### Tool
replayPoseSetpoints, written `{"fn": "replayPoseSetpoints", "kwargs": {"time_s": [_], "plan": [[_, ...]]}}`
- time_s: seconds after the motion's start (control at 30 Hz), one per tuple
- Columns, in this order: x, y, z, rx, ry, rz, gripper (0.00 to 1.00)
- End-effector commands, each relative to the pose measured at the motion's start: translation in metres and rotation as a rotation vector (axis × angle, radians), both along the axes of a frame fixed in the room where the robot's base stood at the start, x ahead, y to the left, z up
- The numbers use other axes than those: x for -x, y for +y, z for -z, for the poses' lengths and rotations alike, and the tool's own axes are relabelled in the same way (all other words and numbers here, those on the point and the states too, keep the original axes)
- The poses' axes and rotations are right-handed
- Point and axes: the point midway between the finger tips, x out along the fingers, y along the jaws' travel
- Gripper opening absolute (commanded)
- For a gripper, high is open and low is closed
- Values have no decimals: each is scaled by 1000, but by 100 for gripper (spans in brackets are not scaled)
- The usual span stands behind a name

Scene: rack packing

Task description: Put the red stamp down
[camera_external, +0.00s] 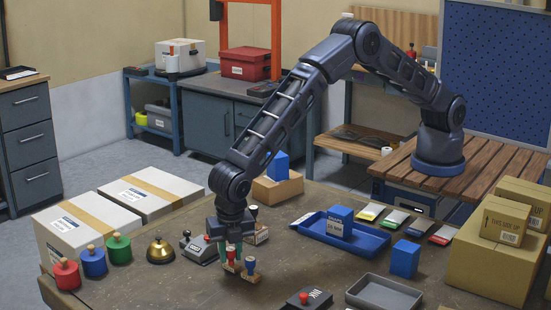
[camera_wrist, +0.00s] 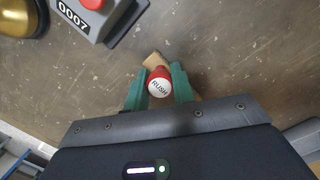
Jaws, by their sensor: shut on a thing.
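The red stamp (camera_external: 231,257) has a red handle and a wooden base. My gripper (camera_external: 231,251) points down at the table with its green fingers shut on the handle. In the wrist view the stamp's round top, marked RUSH (camera_wrist: 159,86), sits between the fingertips (camera_wrist: 159,90). Part of its wooden base (camera_wrist: 152,61) shows beyond it. The stamp is close to the table surface; I cannot tell whether it touches. A blue stamp (camera_external: 251,265) with a wooden base stands just to the right of it.
A grey numbering device (camera_external: 201,249), also in the wrist view (camera_wrist: 98,18), and a brass bell (camera_external: 160,251) stand to the left. Red, blue and green bottles (camera_external: 94,261) stand farther left. A black-and-red box (camera_external: 308,299) and grey tray (camera_external: 384,294) lie to the right. Bare table lies in front.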

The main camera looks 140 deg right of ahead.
Motion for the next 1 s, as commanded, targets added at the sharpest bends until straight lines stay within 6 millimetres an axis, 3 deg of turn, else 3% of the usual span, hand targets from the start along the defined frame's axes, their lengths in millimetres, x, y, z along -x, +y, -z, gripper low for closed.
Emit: {"fn": "replayPoseSetpoints", "kwargs": {"time_s": [0.13, 0.17, 0.27, 0.67, 1.0], "plan": [[0, 0, 3, -1, 1, 0, 3], [0, 0, 3, -1, 1, 0, 27], [0, 0, 3, 0, 0, 0, 46], [0, 0, -4, 1, -1, 0, 47], [-4, 6, -61, 1, -3, 0, 47]]}}
